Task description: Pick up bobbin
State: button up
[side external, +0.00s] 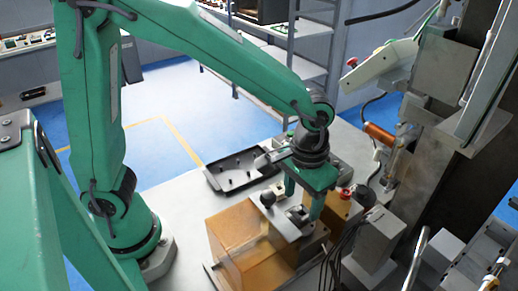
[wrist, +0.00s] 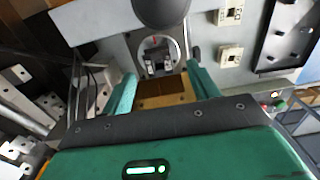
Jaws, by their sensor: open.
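I cannot tell for sure which part is the bobbin. A small grey metal piece (wrist: 159,64) sits in a rounded slot in a grey plate, just ahead of my fingers in the wrist view. In the side view a dark grey fitting (side external: 298,214) shows on the plate above the amber box (side external: 240,243). My gripper (side external: 304,197) is low over that plate, fingers pointing down. In the wrist view my gripper (wrist: 161,90) is open, its green fingers wide apart. A brown surface shows between them, and nothing is seen held.
A black knob (side external: 268,198) stands up from the plate near my fingers. A black pegged tray (side external: 232,181) lies behind. Two beige blocks, one near the top (wrist: 231,14), sit beside the plate. A red button (side external: 361,191) and cables are at the right, below the machine (side external: 440,75).

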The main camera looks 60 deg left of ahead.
aim_at(301, 217)
jog(key=shift+w+d+f, duration=0.1)
jog(key=shift+d+f, duration=0.05)
jog(key=shift+f, duration=2.05)
jog(key=c, duration=1)
jog(key=shift+r, duration=0.15)
jog(key=shift+c, duration=0.2)
notch_tip(301, 217, up, 10)
